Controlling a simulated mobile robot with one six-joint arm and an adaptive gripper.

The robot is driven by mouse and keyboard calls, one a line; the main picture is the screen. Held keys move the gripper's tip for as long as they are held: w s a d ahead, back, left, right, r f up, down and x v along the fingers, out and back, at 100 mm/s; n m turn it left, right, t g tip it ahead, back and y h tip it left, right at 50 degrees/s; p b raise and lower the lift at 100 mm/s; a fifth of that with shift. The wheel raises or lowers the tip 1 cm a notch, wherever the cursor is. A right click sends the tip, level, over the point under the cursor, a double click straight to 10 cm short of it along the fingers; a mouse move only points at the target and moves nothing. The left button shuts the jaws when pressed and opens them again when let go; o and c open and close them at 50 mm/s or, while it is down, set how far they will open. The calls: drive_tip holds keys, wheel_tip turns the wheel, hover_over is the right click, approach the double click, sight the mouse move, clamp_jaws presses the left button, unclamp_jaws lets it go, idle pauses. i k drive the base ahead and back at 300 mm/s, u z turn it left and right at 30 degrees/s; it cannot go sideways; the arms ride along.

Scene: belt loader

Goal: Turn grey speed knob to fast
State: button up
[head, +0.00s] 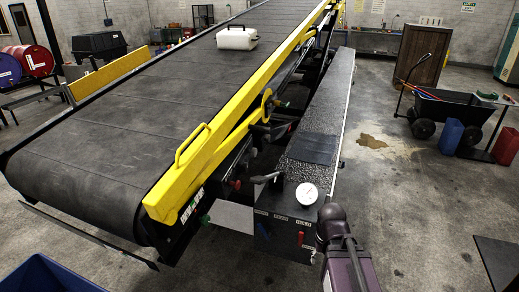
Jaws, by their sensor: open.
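The belt loader's control box (283,240) stands at the front end of the loader, below the long grey side deck. Its front has several small labels and a small red control (300,238) on the right. A dark control (262,229) sits at the left, too small to make out. I cannot tell which control is the grey speed knob or where it points. I cannot make out my gripper's fingers.
The black belt (130,140) slopes up to the back, with a white canister (237,38) on it. A yellow rail (235,120) with a handle runs along its side. A black cart (440,105) and blue and red cans stand at right.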

sight(253, 152)
drive_tip(key=z, duration=0.2)
drive_tip(key=i, duration=0.85)
drive_tip(key=u, duration=0.25)
